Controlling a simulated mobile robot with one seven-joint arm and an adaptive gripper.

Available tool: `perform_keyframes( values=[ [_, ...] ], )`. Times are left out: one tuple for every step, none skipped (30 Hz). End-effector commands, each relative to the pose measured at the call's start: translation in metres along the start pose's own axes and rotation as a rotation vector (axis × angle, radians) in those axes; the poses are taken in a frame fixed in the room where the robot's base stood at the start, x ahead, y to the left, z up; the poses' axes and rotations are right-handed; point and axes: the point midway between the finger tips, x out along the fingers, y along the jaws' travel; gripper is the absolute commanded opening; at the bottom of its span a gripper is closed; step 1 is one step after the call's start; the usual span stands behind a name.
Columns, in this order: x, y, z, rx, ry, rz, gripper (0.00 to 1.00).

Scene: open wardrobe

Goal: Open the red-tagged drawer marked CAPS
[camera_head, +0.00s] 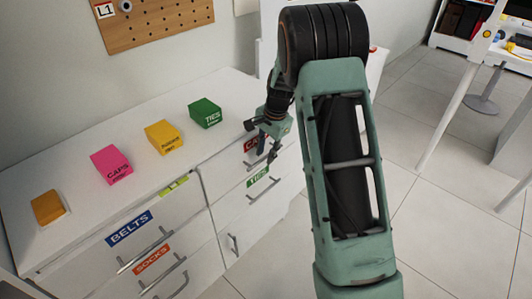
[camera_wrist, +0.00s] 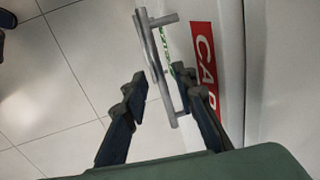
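The CAPS drawer carries a red tag (camera_head: 256,142) and is the top drawer of the right column, partly hidden behind my gripper in the head view. It looks closed. The red tag (camera_wrist: 205,70) also shows at the right of the wrist view, reading "CA" and part of a further letter. A grey bar handle (camera_wrist: 168,75) stands off the drawer front beside the tag. My gripper (camera_wrist: 158,88) is open, with one finger on each side of the handle. The right finger is in the gap near the drawer front; contact cannot be told. My gripper (camera_head: 268,137) also shows in the head view.
Below is a green-tagged TIES drawer (camera_head: 258,176). BELTS (camera_head: 129,227) and SOCKS (camera_head: 152,258) drawers are at left. Tiled floor (camera_head: 405,130) lies open at right.

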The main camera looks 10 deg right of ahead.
Motion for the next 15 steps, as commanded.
perform_keyframes(
  values=[
    [-0.0002,0.0,-0.0001,0.0,0.0,0.0,0.19],
    [-0.0002,0.0,0.0,0.0,0.0,0.0,0.16],
    [-0.0003,0.0,-0.0001,0.0,0.0,0.0,0.12],
    [-0.0003,0.0001,-0.0001,0.0,0.0,0.0,0.08],
    [-0.0003,0.0001,-0.0001,0.0,0.0,0.0,0.05],
    [-0.0003,0.0001,-0.0001,0.0,0.0,0.0,0.01],
    [-0.0003,0.0001,-0.0001,0.0,0.0,0.0,0.0],
    [-0.0004,0.0001,-0.0001,0.0,0.0,0.0,0.0],
    [-0.0004,0.0001,-0.0001,0.0,0.0,0.0,0.0],
    [-0.0004,0.0001,-0.0001,0.0,0.0,0.0,0.0],
    [-0.0004,0.0001,-0.0001,0.0,0.0,0.0,0.0],
    [-0.0004,0.0001,-0.0001,0.0,0.0,0.0,0.0],
    [-0.0004,0.0001,-0.0001,0.0,0.0,0.0,0.0],
    [-0.0004,0.0001,-0.0001,0.0,0.0,0.0,0.0],
    [-0.0005,0.0,-0.0001,0.0,0.0,0.0,0.0]
  ],
)
